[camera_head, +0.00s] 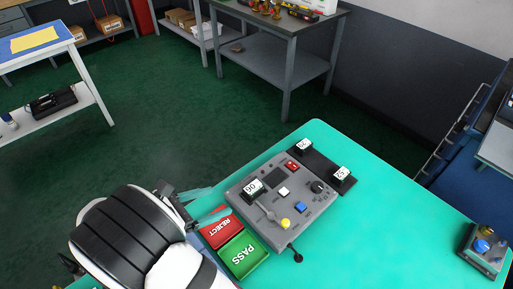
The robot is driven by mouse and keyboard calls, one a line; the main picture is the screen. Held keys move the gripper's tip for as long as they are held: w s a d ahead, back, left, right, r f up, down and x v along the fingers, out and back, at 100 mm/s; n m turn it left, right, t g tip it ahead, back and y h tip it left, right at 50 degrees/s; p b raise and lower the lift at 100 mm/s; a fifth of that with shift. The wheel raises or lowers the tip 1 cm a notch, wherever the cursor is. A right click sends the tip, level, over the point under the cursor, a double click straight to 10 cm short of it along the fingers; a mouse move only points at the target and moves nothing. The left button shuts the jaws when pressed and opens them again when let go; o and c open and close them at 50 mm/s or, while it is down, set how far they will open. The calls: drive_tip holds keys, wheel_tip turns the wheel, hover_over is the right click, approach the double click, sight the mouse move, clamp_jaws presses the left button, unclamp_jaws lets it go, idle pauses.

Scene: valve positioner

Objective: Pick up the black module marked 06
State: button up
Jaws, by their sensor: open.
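Three black modules with white labels show in the head view. One module (252,188) sits on the left part of the grey control unit (318,212); its label is too small to read surely. Two more modules, one at the back (303,147) and one at the right (342,174), stand on a black strip (322,166) behind the unit; their labels are also unclear. I cannot tell which one is marked 06. My gripper (207,204) is open, left of the control unit and close to the red tray; nothing shows between its fingers.
A red REJECT tray (222,226) and a green PASS tray (244,255) lie left of the unit. The unit carries knobs, buttons and a lever with a yellow knob (285,223). A small device (484,248) stands far right. The teal table (385,235) between is clear.

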sight(253, 187)
drive_tip(key=x, duration=1.5)
drive_tip(key=shift+w+f, duration=0.2)
drive_tip(key=shift+w, duration=0.1)
clamp_jaws()
